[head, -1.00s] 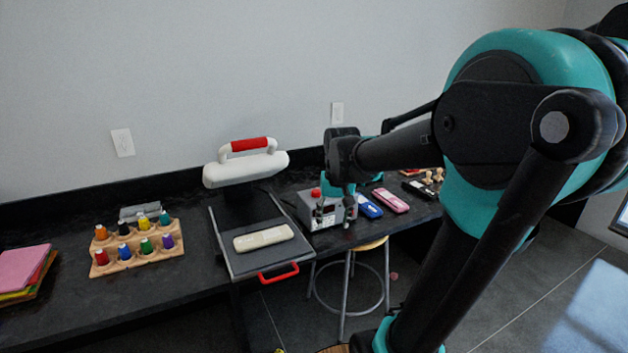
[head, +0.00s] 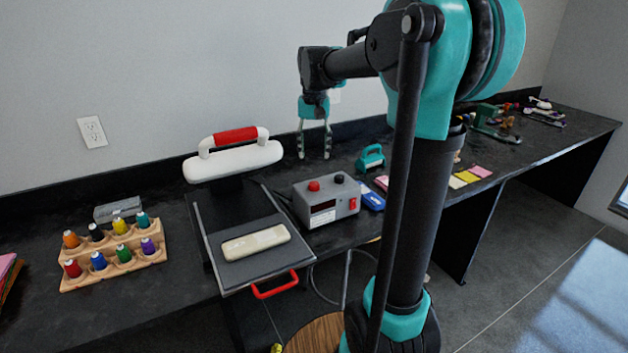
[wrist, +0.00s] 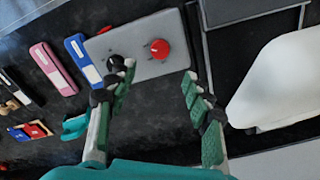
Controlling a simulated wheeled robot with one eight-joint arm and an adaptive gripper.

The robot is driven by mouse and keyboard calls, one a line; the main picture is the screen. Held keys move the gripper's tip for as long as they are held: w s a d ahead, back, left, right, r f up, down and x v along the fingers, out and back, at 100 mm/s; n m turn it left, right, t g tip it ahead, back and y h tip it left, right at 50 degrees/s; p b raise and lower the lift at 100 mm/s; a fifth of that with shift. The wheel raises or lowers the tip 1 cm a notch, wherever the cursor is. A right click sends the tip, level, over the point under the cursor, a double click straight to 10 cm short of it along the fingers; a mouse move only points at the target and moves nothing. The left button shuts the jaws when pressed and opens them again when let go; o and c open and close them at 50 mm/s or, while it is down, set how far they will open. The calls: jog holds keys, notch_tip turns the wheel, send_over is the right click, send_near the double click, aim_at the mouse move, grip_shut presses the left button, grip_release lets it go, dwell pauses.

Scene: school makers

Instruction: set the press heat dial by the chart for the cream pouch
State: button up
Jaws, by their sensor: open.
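The cream pouch (head: 256,243) lies flat on the lower plate (head: 226,278) of the open heat press; the white upper part (head: 232,163) is raised. The grey control box (head: 330,207) stands to the press's right, with a red knob (head: 313,186), a black knob (head: 339,178), a dark display and a red switch (head: 353,203). My gripper (head: 314,152) is open and empty, pointing down above and behind the box. In the wrist view, the red knob (wrist: 158,49) and black knob (wrist: 114,63) show beyond the fingertips (wrist: 152,88). Knob settings are unreadable. I cannot identify the chart.
A wooden rack (head: 112,257) of coloured thread spools stands left of the press. A blue case (head: 371,198), a pink case (wrist: 52,66) and a teal object (head: 370,157) lie right of the box. A stool (head: 316,333) stands below the bench.

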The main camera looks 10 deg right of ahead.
aim_at(314, 184)
notch_tip(314, 184, down, 11)
jog(key=shift+r, duration=0.1)
dwell(0.3)
jog(key=c, duration=1.2)
jog(key=shift+o, duration=0.2)
jog(key=shift+n, duration=0.3)
jog(key=n, duration=0.5)
jog(key=shift+n, duration=0.3)
jog(key=n, duration=0.5)
jog(key=shift+n, duration=0.4)
